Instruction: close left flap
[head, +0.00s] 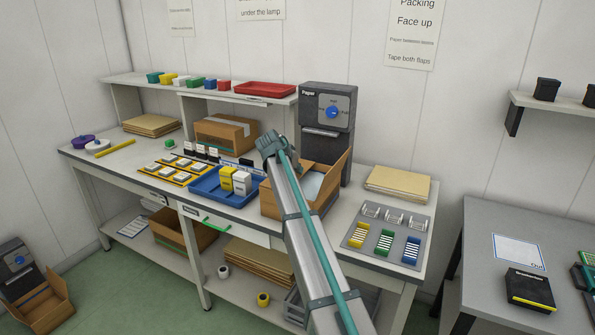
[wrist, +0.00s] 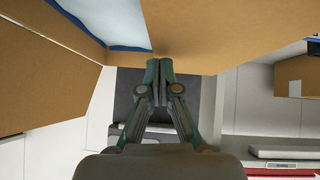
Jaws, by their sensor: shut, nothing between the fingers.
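An open brown carton (head: 270,204) stands on the bench in front of the dark paper dispenser (head: 327,120). Its right flap (head: 338,178) stands up, and pale material shows inside. My arm crosses in front of the carton in the head view and hides much of its left side, so I cannot make out the left flap there. In the wrist view, my gripper (wrist: 159,63) is shut and empty, its fingertips close to the edge of a cardboard panel (wrist: 215,35). Another cardboard panel (wrist: 45,75) lies to the left, with white, blue-edged material (wrist: 118,20) between. I cannot tell whether the fingertips touch cardboard.
A blue tray (head: 209,190) with yellow and white boxes stands left of the carton. A grey rack (head: 376,243) with coloured labels and a stack of brown sheets (head: 398,181) lie to the right. A second carton (head: 225,134) stands behind.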

